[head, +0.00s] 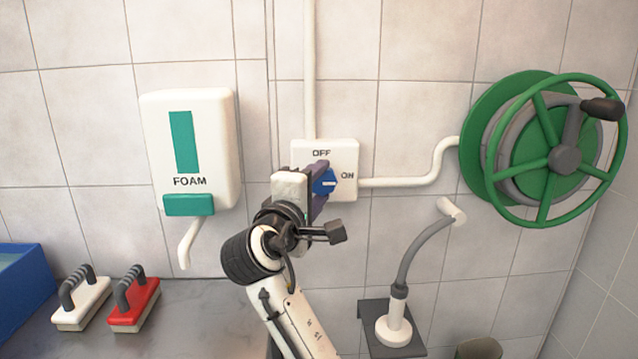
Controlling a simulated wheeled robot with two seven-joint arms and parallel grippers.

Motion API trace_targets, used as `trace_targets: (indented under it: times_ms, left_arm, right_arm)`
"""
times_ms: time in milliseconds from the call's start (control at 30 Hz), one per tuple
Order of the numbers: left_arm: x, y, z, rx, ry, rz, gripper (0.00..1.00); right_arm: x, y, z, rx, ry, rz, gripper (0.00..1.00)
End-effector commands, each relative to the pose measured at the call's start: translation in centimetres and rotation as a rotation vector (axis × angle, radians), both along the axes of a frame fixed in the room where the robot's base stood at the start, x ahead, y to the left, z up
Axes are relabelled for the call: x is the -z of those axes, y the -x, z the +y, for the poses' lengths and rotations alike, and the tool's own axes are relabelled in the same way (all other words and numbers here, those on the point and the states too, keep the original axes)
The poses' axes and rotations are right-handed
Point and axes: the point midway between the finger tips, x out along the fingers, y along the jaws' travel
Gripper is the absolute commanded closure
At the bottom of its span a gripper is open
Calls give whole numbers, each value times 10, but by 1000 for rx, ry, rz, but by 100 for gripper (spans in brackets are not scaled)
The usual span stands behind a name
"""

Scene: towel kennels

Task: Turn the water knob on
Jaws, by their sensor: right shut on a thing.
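The water knob (327,182) is blue and sits on a white wall plate (345,150) marked OFF at the top and ON at the right. The knob's white mark looks roughly level, on the side toward ON. My right gripper (320,184) reaches up from below and is shut on the knob. Its purple fingers and wrist hide the knob's left side and the lower left of the plate. My left gripper is not in view.
A white FOAM dispenser (222,135) hangs left of the plate. A green hose reel (540,150) is on the right, joined to the plate by a white pipe (405,182). A grey hose nozzle (412,255) stands below. Two brushes, white (82,300) and red (134,300), lie on the counter.

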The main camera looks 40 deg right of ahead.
Motion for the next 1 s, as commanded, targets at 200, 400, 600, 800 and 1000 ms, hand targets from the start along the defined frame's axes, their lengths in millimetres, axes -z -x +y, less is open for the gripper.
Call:
trace_targets:
  times_ms: [200,400,600,800,1000]
  left_arm:
    - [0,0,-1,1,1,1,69]
    - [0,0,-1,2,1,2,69]
    - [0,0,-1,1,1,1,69]
    - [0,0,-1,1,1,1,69]
    - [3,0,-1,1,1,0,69]
  right_arm:
    - [2,0,1,-1,-12,-4,80]
    - [2,0,1,-1,-12,-4,80]
    - [1,0,0,0,-9,-4,40]
    - [1,0,0,0,-7,-5,40]
    - [2,8,17,-4,-9,-6,40]
